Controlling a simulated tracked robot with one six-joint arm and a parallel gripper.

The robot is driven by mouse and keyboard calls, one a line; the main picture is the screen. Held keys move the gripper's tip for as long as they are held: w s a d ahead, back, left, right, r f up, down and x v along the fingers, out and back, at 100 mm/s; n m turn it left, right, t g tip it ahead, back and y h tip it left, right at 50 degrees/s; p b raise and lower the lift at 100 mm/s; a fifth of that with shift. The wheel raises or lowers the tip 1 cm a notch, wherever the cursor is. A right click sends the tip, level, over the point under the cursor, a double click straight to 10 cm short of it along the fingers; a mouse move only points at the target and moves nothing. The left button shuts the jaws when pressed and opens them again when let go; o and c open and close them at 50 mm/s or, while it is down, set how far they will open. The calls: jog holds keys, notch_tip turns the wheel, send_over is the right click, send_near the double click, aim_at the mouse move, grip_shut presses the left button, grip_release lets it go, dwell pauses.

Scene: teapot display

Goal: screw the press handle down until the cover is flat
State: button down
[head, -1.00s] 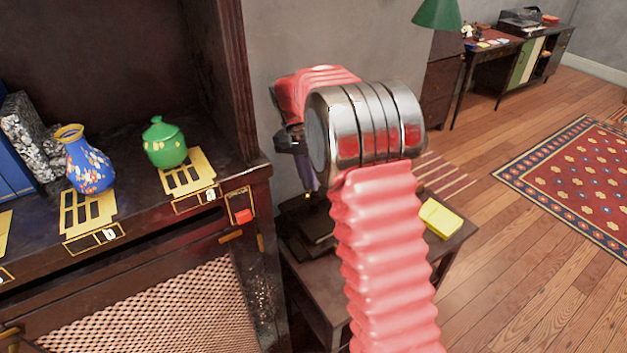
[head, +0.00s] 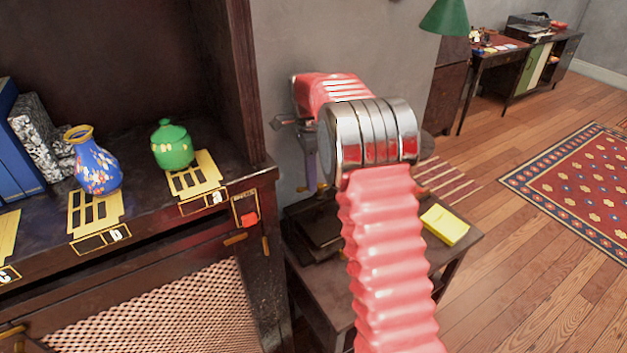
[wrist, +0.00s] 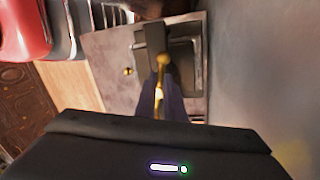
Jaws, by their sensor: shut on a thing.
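The press (head: 325,232) is dark and stands on a small wooden table beside the cabinet, partly hidden by my arm in the head view. In the wrist view the dark press (wrist: 185,65) lies beyond my fingers, with a brass handle (wrist: 162,62) rising toward me. My gripper (wrist: 160,90) has purplish fingers shut on the handle. In the head view my gripper (head: 311,187) points down over the press. I cannot tell whether the cover is flat or tilted.
A yellow block (head: 445,224) lies on the small table (head: 325,305), right of my arm. The cabinet at left holds a blue vase (head: 95,160) and a green lidded pot (head: 172,145). A grey wall is close behind the press. Open wooden floor lies at right.

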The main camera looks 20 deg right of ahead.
jog(key=shift+w+m+y, duration=0.3)
jog(key=shift+w+m, duration=0.1)
jog(key=shift+m, duration=0.7)
jog(key=c, duration=1.9)
grip_release()
jog(key=shift+o, duration=0.2)
jog(key=shift+s, duration=0.1)
jog(key=s+v, duration=0.1)
jog(key=v, duration=0.8)
jog(key=shift+s+a+r, duration=0.25)
jog(key=shift+s+r, duration=0.05)
jog(key=shift+r, duration=0.25)
